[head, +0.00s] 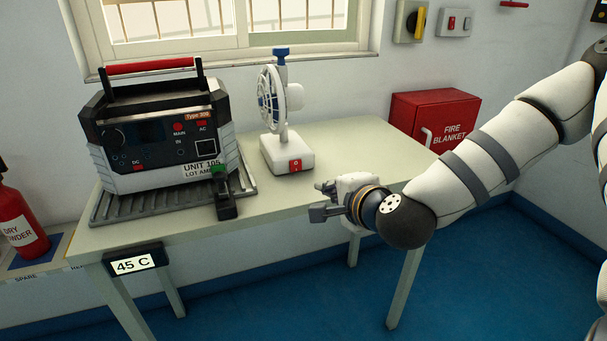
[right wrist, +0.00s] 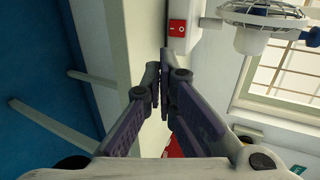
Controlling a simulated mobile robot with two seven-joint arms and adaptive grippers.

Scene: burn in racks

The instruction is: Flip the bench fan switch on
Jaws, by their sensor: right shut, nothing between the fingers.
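The bench fan (head: 285,115) stands on the table, with a white base, a caged head and a blue clip on top. Its red rocker switch (head: 295,165) is on the base's front face. In the right wrist view the switch (right wrist: 177,29) shows beyond my fingertips, near the top of the picture. My right gripper (head: 318,200) is shut and empty, in front of the table edge, below and to the right of the switch. It also shows in the right wrist view (right wrist: 160,68), apart from the switch. My left gripper is not in view.
A power unit (head: 160,135) with a red handle sits on a ribbed tray (head: 110,207) on the table (head: 350,145), left of the fan. A red fire blanket box (head: 435,120) is on the wall at right. A red extinguisher (head: 18,220) stands at far left.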

